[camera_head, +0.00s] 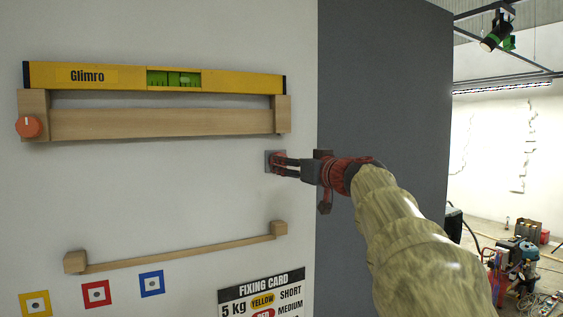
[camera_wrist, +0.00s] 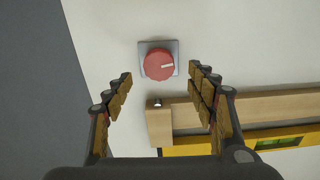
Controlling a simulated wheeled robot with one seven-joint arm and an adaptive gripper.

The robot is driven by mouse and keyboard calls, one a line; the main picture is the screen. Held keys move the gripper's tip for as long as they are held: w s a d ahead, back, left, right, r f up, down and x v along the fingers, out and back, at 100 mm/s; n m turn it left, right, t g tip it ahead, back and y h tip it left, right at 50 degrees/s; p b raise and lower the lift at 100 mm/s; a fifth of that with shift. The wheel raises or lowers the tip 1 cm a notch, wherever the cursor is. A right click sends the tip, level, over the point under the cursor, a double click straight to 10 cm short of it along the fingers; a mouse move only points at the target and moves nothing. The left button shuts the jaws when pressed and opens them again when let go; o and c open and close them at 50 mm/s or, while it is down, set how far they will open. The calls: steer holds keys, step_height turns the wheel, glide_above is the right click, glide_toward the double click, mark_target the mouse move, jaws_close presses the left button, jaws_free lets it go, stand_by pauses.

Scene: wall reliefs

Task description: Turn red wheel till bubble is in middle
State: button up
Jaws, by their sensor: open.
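A red wheel (camera_wrist: 158,66) with a white mark pointing right sits on a grey square plate (camera_wrist: 174,46) in the wrist view. In the head view the plate (camera_head: 268,161) is on the wall below the shelf's right end, the wheel mostly hidden by my fingers. My gripper (camera_head: 282,163) is open; in the wrist view its fingertips (camera_wrist: 160,72) stand either side of the wheel, apart from it. A yellow level (camera_head: 110,76) lies along the wooden shelf (camera_head: 160,122). Its green vial (camera_head: 174,79) shows; I cannot tell where the bubble is.
An orange-red knob (camera_head: 29,127) with a white mark is on the shelf's left end. Below are a thin wooden rail (camera_head: 180,250), coloured squares (camera_head: 96,294) and a fixing card (camera_head: 262,295). A dark grey wall panel (camera_head: 385,100) stands to the right.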

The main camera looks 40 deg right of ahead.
steer(key=p+x, duration=0.1)
steer(key=x, duration=0.4)
steer(key=shift+w+d+f, duration=0.1)
steer(key=shift+w+f, duration=0.05)
steer(key=shift+w, duration=0.2)
steer(key=c, duration=0.3)
steer(key=c, duration=0.8)
steer(key=shift+c, duration=0.3)
